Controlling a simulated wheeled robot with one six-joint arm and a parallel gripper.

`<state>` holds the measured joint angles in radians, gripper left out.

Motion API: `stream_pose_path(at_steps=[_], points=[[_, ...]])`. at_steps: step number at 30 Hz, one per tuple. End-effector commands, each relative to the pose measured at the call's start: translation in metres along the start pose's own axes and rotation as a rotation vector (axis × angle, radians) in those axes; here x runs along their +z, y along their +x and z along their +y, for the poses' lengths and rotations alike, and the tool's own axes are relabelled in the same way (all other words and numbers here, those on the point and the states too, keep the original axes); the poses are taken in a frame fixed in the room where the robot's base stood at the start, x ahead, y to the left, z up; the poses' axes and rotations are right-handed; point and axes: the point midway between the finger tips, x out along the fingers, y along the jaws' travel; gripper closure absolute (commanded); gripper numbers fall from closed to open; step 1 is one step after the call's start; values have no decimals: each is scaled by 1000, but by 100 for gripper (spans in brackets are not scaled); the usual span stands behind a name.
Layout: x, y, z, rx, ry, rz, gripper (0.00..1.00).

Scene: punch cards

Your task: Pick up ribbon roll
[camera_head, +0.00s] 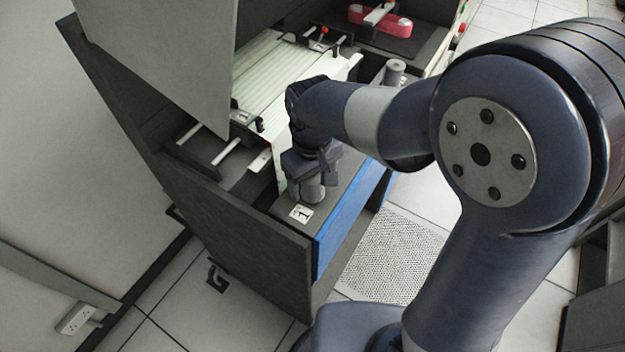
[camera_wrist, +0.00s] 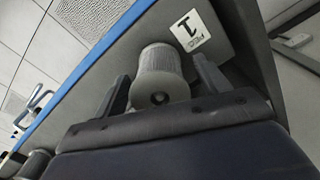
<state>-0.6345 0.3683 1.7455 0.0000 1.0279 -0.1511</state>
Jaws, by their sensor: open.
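The ribbon roll (camera_wrist: 160,72) is a grey ribbed cylinder with a dark hole in its end.
A second grey cylinder (camera_head: 394,72) stands farther back on the same ledge, partly hidden by my arm. A pale ribbed panel (camera_head: 272,70) lies left of my gripper. A raised grey panel (camera_head: 170,50) stands at upper left. A red object (camera_head: 380,20) lies at the back.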

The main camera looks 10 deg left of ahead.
Motion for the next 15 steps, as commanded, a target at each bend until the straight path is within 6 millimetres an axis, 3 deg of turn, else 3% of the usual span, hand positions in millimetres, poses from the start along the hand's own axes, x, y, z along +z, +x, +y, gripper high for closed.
stream_pose_path(at_steps=[2,15], points=[[0,0,0,0,0,0,29],[0,-1,0,0,0,0,64]])
